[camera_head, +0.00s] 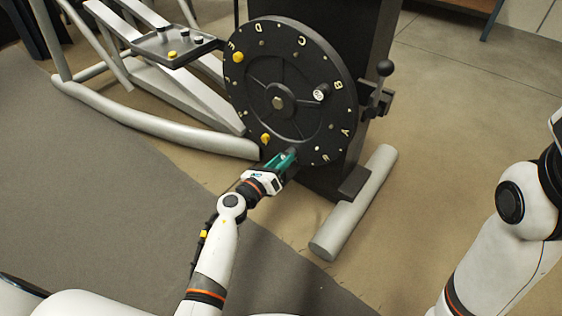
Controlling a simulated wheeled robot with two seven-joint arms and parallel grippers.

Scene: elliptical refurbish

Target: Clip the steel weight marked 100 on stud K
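A black upright disc (270,72) carries letters and studs around its rim; A, B, C, D and E can be read, but I cannot pick out stud K. A pale round weight (321,92) sits on the right part of the disc; its marking is too small to read. My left gripper (290,156) is at the disc's lower edge, pointing up and right. Its fingers look close together, but whether they hold anything cannot be told. No weight marked 100 can be identified. My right gripper is out of the picture.
Yellow weights sit on the disc at upper left (238,57) and lower left (265,138). A tray (150,46) at upper left holds several small pieces, one yellow. A black-knobbed lever (384,70) stands right of the disc. Grey frame tubes (352,205) lie on the floor.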

